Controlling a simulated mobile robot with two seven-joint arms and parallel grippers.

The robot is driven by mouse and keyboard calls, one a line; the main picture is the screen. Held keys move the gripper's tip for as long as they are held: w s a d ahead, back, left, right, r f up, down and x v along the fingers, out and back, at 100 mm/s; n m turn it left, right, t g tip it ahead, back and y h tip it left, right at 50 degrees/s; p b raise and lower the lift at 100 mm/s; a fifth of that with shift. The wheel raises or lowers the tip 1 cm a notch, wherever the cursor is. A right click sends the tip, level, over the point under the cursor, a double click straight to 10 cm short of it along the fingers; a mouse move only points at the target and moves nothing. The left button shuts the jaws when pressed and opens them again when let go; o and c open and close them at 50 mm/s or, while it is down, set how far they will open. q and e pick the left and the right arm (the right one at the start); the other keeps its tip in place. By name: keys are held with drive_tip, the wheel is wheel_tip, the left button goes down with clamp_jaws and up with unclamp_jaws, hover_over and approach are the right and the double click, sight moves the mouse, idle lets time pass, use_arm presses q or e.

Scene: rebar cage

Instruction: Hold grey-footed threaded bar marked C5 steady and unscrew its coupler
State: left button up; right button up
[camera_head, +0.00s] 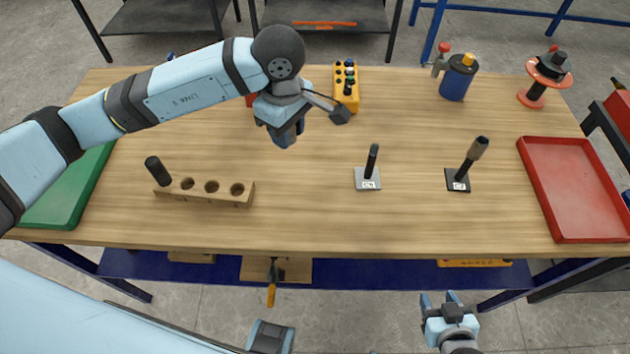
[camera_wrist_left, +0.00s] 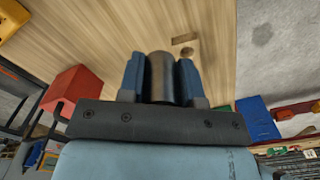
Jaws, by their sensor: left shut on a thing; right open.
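A threaded bar with a light grey square foot (camera_head: 368,180) stands upright on the table; its small label is too small to read surely. Its dark shaft (camera_head: 372,160) shows no coupler on top. My left gripper (camera_head: 285,137) is above the table, left of and behind this bar, apart from it. In the left wrist view its blue fingers (camera_wrist_left: 160,85) are shut on a brownish-grey cylinder, which looks like a coupler (camera_wrist_left: 160,68). My right gripper (camera_head: 441,302) is open and empty in front of the table's front edge.
A dark-footed bar (camera_head: 458,182) with a brown-grey coupler on top stands to the right. A wooden block with holes (camera_head: 222,198) holds a dark cylinder (camera_head: 158,171). A red tray (camera_head: 575,190), a green tray (camera_head: 65,195) and a yellow button box (camera_head: 346,90) stand around.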

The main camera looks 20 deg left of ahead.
sight(289, 195)
use_arm(q)
drive_tip(key=shift+s+a+r+m, duration=0.15)
drive_tip(key=shift+s+a+m, duration=0.25)
drive_tip(key=shift+a+m, duration=0.15)
drive_tip(key=shift+f, duration=0.35)
wheel_tip(289, 195, down, 19)
drive_tip(key=shift+f+p, duration=0.1)
drive_tip(key=shift+p, duration=1.1)
use_arm(e)
drive_tip(key=shift+s+a+r+m, duration=0.1)
drive_tip(key=shift+s+r+m, duration=0.55)
drive_tip(key=shift+r, duration=0.15)
use_arm(q)
drive_tip(key=shift+f, duration=0.1)
drive_tip(key=o, duration=1)
use_arm(e)
drive_tip(key=shift+f, duration=0.15)
